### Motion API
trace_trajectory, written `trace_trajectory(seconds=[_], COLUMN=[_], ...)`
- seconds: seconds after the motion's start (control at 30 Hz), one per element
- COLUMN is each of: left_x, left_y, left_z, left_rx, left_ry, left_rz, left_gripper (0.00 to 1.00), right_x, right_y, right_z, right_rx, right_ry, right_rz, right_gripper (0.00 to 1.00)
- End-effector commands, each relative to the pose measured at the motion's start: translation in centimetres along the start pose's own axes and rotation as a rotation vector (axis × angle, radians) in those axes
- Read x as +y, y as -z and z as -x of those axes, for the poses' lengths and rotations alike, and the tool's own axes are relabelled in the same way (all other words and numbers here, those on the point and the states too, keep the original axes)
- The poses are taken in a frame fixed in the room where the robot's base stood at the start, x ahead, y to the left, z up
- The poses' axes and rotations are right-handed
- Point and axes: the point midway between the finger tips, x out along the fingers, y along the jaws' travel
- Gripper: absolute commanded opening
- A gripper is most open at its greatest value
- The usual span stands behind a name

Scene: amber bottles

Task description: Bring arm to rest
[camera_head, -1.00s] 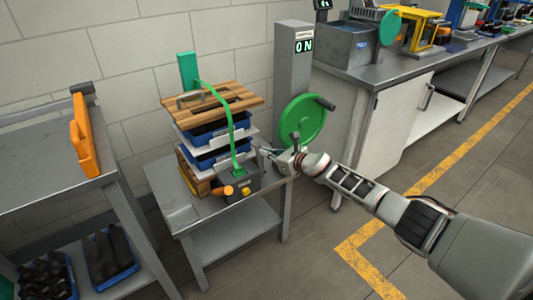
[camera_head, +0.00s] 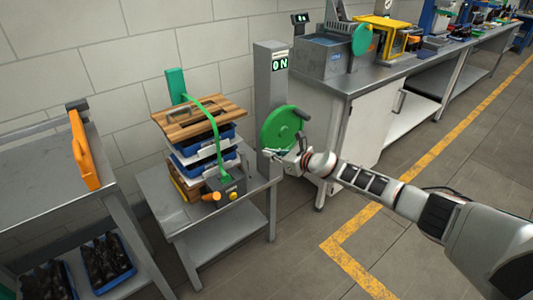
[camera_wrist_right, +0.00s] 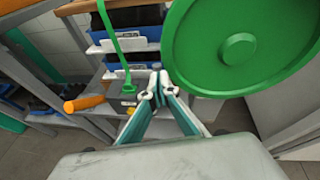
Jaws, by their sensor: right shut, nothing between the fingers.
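My right arm (camera_head: 400,195) reaches in from the right in the head view. Its gripper (camera_head: 274,154) is shut and empty, in front of the lower part of the green wheel (camera_head: 282,130) on the grey post. In the right wrist view the fingertips (camera_wrist_right: 160,84) meet, with nothing between them. The green wheel (camera_wrist_right: 225,45) fills the upper right there. It looks apart from the fingers, though the exact gap is hard to tell. My left gripper is not in view.
A small metal table (camera_head: 215,235) carries stacked blue trays (camera_head: 205,150) under a wooden board (camera_head: 200,117), beside an orange-handled box (camera_head: 228,186). The grey post (camera_head: 268,85) reads ON. A workbench (camera_head: 375,80) stands right, a shelf (camera_head: 40,165) left.

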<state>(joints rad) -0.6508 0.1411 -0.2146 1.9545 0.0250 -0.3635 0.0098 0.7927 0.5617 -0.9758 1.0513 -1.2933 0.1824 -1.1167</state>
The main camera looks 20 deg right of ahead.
Motion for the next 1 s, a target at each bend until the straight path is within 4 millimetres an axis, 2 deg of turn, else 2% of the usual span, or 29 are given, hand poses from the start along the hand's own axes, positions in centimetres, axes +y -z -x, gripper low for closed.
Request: trace_trajectory(seconds=[0.47,0.57,0.67,0.77,0.9,1.0], left_x=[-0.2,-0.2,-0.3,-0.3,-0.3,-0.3], left_y=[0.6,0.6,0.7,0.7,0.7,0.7], left_z=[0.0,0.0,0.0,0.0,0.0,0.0], left_rx=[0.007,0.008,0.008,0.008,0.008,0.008], left_ry=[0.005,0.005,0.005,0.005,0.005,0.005], left_rz=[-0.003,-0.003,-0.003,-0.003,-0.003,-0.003], left_gripper=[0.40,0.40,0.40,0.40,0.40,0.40], right_x=[0.1,0.9,3.9,8.5,14.9,18.4], right_y=[0.1,0.5,1.9,4.0,7.0,8.9], right_z=[0.1,0.1,0.1,0.5,2.3,4.2], right_rx=[0.001,-0.001,-0.014,-0.034,-0.057,-0.066], right_ry=[-0.001,-0.009,-0.033,-0.065,-0.091,-0.090], right_rz=[-0.001,-0.032,-0.153,-0.383,-0.798,-1.098], right_gripper=[0.00,0.00,0.00,0.00,0.00,0.00])
